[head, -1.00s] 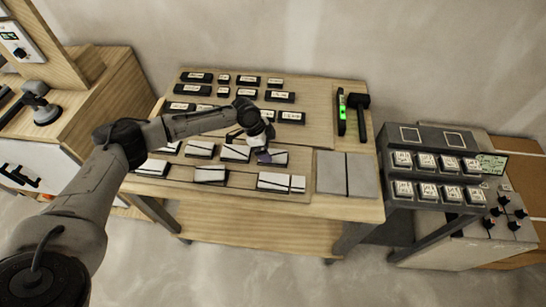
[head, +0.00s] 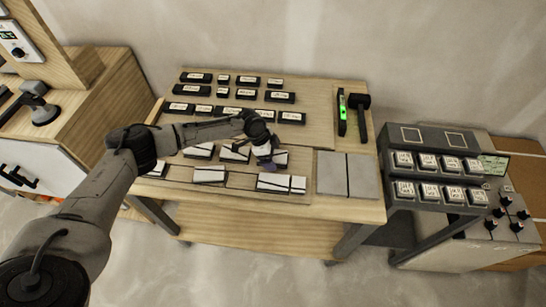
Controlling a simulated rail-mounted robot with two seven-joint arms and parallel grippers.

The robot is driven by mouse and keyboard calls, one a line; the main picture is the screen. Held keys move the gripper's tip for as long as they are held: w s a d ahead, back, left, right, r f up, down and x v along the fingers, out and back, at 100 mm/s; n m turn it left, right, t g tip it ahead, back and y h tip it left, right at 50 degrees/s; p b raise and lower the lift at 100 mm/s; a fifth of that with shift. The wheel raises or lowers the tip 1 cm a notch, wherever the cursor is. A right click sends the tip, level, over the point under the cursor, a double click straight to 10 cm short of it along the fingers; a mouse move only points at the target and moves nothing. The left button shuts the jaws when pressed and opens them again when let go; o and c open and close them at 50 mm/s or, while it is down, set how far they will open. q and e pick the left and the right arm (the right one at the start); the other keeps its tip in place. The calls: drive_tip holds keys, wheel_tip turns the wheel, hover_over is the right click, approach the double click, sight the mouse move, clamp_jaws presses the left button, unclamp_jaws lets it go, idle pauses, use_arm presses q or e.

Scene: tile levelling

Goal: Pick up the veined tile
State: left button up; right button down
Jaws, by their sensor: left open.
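Several white tiles with dark veins lie in two rows on the front part of the wooden table. In the front row are a veined tile (head: 210,175), another one (head: 273,183) and a narrower one (head: 298,184). In the row behind are veined tiles at left (head: 200,151) and centre (head: 235,154). I cannot tell which single one the task means. My left gripper (head: 268,165) is open, pointing down over the right end of the back row, just behind the front-row tiles. It partly hides a tile there. My right gripper is out of view.
Dark labelled blocks (head: 247,81) stand in rows at the back of the table (head: 312,90). A level with a green light (head: 341,110) and a black mallet (head: 360,112) lie at right. Two grey slabs (head: 332,172) lie at front right. A rack of labelled boxes (head: 428,162) stands further right.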

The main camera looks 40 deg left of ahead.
use_arm(q)
drive_tip(key=shift+c, duration=0.2)
drive_tip(key=c, duration=1)
drive_tip(key=shift+r, duration=0.1)
